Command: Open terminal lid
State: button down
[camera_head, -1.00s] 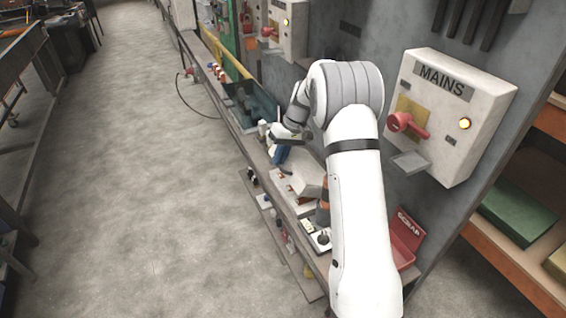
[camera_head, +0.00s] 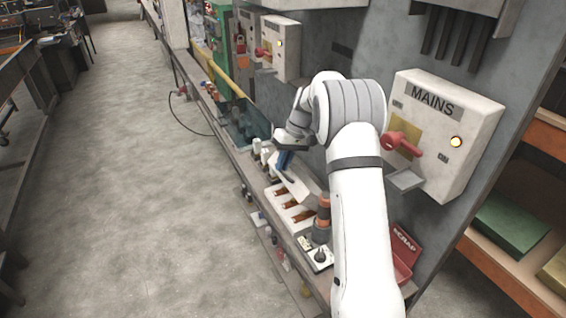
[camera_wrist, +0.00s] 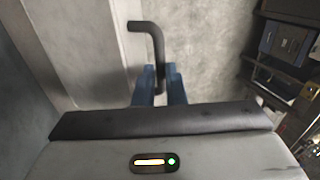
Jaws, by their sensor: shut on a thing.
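The terminal lid (camera_head: 297,188) is a pale plate tilted up above a white terminal box (camera_head: 278,194). Brown terminal strips show in the open box. My gripper (camera_head: 284,160) is at the lid's raised side, with blue fingers pointing down at it. In the wrist view my gripper (camera_wrist: 160,88) is shut on a black bent handle (camera_wrist: 156,38). The handle's upper end meets a pale grey panel (camera_wrist: 92,45), which appears to be the lid. The handle is hidden in the head view.
A grey MAINS box (camera_head: 445,135) with a red lever is on the wall right of my arm. An orange and grey cylinder (camera_head: 322,218) stands close to the terminal box. A red SCRAP bin (camera_head: 403,250) is near. The floor (camera_head: 130,200) at left is clear.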

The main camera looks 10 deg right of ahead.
jog(key=c, duration=1.7)
grip_release()
jog(key=shift+d+f, duration=0.45)
jog(key=shift+d, duration=0.15)
jog(key=shift+o, duration=1.1)
jog(key=shift+r, duration=0.15)
jog(key=b+v, duration=0.1)
jog(key=v, duration=0.6)
jog(key=shift+r, duration=0.35)
jog(key=shift+a, duration=0.1)
